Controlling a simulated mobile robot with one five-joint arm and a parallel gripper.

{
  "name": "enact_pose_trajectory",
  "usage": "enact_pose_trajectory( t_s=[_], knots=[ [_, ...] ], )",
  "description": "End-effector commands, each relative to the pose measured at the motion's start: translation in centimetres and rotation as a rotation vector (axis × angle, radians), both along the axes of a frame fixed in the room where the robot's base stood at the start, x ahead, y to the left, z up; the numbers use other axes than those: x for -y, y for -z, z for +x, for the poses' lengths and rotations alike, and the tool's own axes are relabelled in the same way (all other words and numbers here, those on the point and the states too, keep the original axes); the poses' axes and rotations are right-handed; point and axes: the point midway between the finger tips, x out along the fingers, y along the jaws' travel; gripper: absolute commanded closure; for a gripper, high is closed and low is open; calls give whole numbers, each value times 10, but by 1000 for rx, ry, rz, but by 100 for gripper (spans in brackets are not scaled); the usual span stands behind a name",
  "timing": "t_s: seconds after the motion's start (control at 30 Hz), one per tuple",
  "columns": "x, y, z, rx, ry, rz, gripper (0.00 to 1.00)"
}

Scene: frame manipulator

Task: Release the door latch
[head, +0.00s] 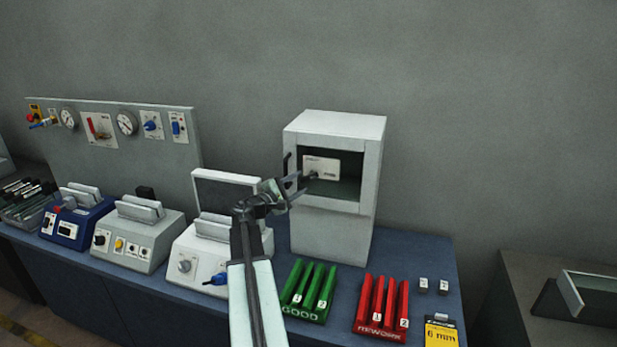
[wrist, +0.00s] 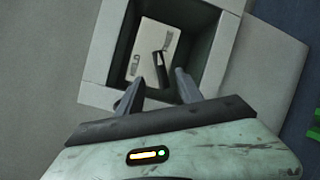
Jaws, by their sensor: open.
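A white box-shaped cabinet (head: 332,234) stands on the blue bench, with a square recess in its upper front. Inside the recess is a white plate (head: 328,163) with small lettering; it also shows in the wrist view (wrist: 147,40). A small dark lever (wrist: 158,66), which looks like the latch, sits on this plate. My gripper (head: 296,176) is open at the mouth of the recess, left of the plate. In the wrist view the two grey fingers (wrist: 160,78) point toward the lever, one on each side of its lower end. I cannot tell whether they touch it.
Green (head: 309,290) and red (head: 382,306) racks stand in front of the cabinet. A white device with a raised lid (head: 225,190) and other bench units are to the left. Free bench top shows right of the cabinet.

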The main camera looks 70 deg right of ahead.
Motion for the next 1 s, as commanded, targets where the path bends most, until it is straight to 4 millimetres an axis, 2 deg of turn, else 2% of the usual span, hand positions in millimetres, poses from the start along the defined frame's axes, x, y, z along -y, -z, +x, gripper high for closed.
enact_pose_trajectory(
  t_s=[0.2, 0.3, 0.57, 0.73, 0.83, 1.0],
  knots=[
    [42, 0, -13, 1, 3, 0, 57],
    [54, 0, -17, 1, 1, 0, 57],
    [56, 0, -19, 1, -1, 0, 57],
    [56, 0, -19, 1, -1, 0, 100],
    [51, 0, -20, 1, 0, 1, 100],
    [55, -1, -19, 17, 0, 2, 100]
  ],
)
